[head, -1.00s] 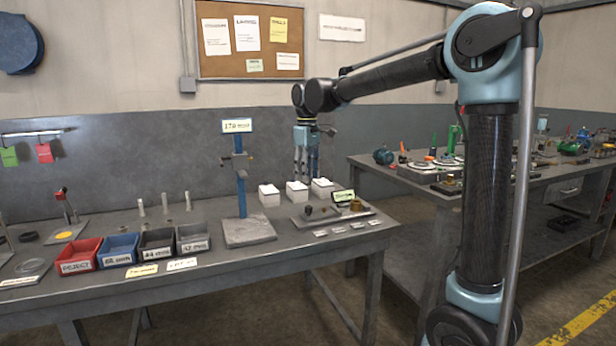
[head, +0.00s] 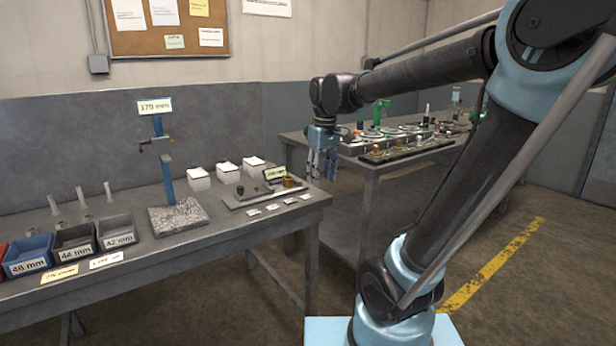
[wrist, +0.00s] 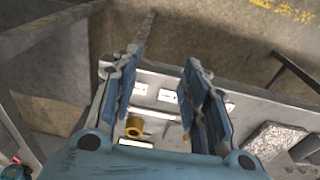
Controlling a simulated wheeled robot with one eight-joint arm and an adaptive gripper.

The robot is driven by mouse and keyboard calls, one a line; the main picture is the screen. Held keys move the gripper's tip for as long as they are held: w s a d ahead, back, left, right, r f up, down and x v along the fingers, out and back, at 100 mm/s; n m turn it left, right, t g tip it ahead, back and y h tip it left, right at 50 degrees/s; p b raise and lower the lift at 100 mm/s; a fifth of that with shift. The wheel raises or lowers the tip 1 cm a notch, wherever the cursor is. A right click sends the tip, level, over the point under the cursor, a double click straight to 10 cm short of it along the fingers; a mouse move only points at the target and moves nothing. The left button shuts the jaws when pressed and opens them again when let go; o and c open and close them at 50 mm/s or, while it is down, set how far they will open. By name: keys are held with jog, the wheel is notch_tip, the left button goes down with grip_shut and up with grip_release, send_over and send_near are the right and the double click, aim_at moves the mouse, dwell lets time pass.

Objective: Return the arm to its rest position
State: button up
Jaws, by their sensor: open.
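My gripper (head: 322,165) hangs from my arm, pointing down, beside the right end of the near workbench (head: 200,262) in the head view. In the wrist view my gripper (wrist: 160,75) shows its two blue fingers apart, with nothing held between them. The bench's edge, small white labels and a brass part (wrist: 135,127) appear below and beyond the fingers. The brass part also stands on the grey plate (head: 248,199) at the bench's right end in the head view.
A blue height stand (head: 169,180), three white boxes (head: 228,172) and labelled bins (head: 117,232) stand on the near bench. A second bench (head: 400,170) with several parts stands behind my gripper. Open floor with a yellow line (head: 490,267) lies to the right.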

jog(key=s+d+f+m+t, duration=0.1)
jog(key=s+d+f+m, duration=0.6)
jog(key=s+d+f, duration=0.8)
notch_tip(320, 180, down, 2)
jog(key=shift+s, duration=0.5)
jog(key=shift+c, duration=0.9)
